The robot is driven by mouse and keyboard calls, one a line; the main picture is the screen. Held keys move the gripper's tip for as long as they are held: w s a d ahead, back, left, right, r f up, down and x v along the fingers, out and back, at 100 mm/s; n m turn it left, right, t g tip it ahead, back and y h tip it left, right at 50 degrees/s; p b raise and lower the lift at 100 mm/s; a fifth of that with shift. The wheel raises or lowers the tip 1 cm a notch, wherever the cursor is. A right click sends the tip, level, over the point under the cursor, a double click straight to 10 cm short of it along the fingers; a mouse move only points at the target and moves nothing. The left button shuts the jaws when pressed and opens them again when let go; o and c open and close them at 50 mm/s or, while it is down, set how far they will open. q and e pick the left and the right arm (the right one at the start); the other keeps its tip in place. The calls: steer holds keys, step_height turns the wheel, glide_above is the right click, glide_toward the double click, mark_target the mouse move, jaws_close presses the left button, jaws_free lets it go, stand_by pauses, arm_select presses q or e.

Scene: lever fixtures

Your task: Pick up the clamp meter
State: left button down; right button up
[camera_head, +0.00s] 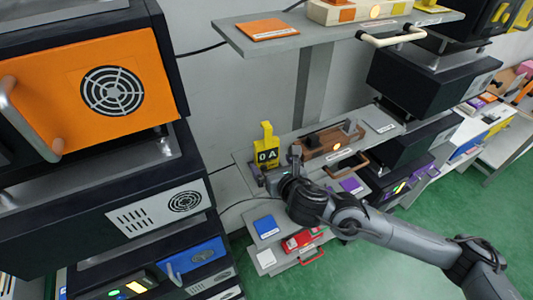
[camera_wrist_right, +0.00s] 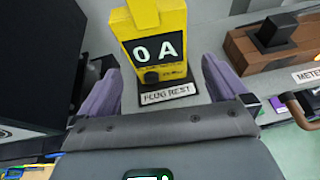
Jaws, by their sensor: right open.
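The clamp meter (camera_head: 266,150) is yellow with a black display reading "0 A". It stands upright on the middle grey shelf, and its jaw points up. In the right wrist view the meter (camera_wrist_right: 157,45) stands just ahead of my right gripper (camera_wrist_right: 161,72), behind a label reading "PLUG REST". The purple-grey fingers are spread apart, one to each side of its lower part, with visible gaps. My right gripper (camera_head: 274,172) is open and empty, close in front of the meter in the head view. My left gripper is not in view.
A brown wooden fixture (camera_head: 328,142) with a black block stands to the right of the meter. Stacked dark cabinets with an orange panel (camera_head: 60,88) fill the left. An upper shelf (camera_head: 335,30) overhangs behind. A lower shelf holds a blue pad (camera_head: 266,226) and a red item (camera_head: 300,240).

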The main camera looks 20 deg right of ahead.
mark_target(268, 160)
steer(key=shift+x, duration=1.15)
steer(key=shift+p+x, duration=0.95)
steer(key=shift+x, duration=1.05)
steer(key=shift+w+a+f, duration=0.1)
steer(key=shift+w+f, duration=0.35)
steer(key=shift+w, duration=0.05)
steer(key=shift+c, duration=1)
steer(key=c, duration=0.9)
steer(key=shift+r, duration=0.2)
